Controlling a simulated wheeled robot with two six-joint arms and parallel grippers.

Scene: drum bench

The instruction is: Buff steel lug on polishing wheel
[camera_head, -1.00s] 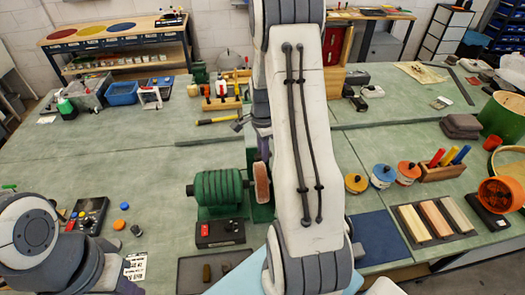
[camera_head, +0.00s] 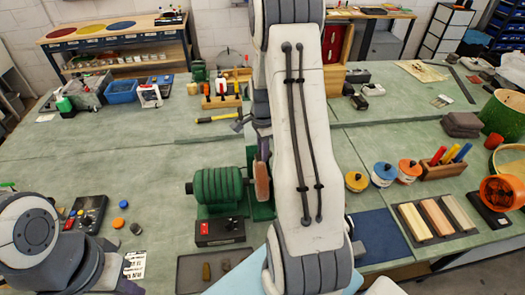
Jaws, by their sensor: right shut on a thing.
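The polishing wheel (camera_head: 261,181) is a tan-brown disc on the right end of a green motor (camera_head: 217,187), in the middle of the bench. My right arm crosses the view in front of it and covers the wheel's right side. My right gripper (camera_head: 264,149) shows only as a dark sliver just above the wheel, beside the arm link. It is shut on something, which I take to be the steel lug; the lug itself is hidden. I cannot tell whether it touches the wheel. My left gripper is out of view; only its arm shows at lower left.
A black switch box (camera_head: 220,231) with a red button sits before the motor. A dark tray (camera_head: 209,270) lies nearer. Lidded pots (camera_head: 384,174) and a tray of coloured bars (camera_head: 437,218) stand at right. The bench left of the motor is mostly clear.

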